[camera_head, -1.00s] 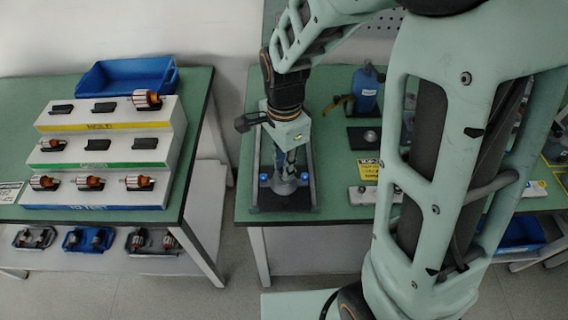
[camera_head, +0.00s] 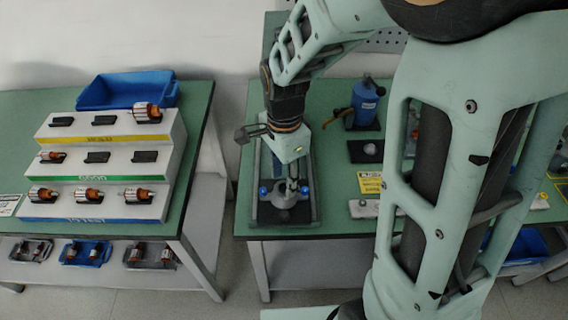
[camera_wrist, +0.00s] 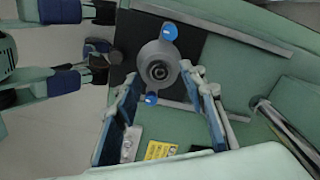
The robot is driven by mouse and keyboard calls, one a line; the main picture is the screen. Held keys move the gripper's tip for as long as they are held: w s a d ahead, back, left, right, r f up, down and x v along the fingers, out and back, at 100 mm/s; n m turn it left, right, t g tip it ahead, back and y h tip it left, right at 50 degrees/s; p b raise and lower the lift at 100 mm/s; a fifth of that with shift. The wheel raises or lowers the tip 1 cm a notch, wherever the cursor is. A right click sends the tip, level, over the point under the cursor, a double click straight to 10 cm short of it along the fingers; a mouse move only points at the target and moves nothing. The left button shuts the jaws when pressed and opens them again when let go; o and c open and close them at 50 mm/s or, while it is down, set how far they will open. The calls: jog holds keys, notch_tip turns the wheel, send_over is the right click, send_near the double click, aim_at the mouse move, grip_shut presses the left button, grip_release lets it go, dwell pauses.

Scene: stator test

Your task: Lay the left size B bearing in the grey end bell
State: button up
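The grey end bell (camera_wrist: 160,66) sits in a dark fixture and has a blue piece on each side. It also shows in the head view (camera_head: 283,197). A dark-centred ring shows in its middle; I cannot tell whether this is a bearing or the bell's own hub. My gripper (camera_wrist: 160,76) is over the end bell, its fingers apart with nothing visible between them. In the head view my gripper (camera_head: 292,184) points down at the bell. A pale strip with small metal parts (camera_wrist: 130,144) lies beside a yellow label. No size B bearing can be made out for certain.
Rails (camera_head: 313,190) flank the bell. To the right are a blue bottle-like object (camera_head: 366,102), a black pad with a round metal part (camera_head: 370,149) and a yellow label (camera_head: 370,182). A stepped rack (camera_head: 110,150) with rotors and a blue bin (camera_head: 128,92) stand on the left table.

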notch_tip(320, 180, up, 11)
jog(key=shift+r, duration=0.15)
dwell(0.7)
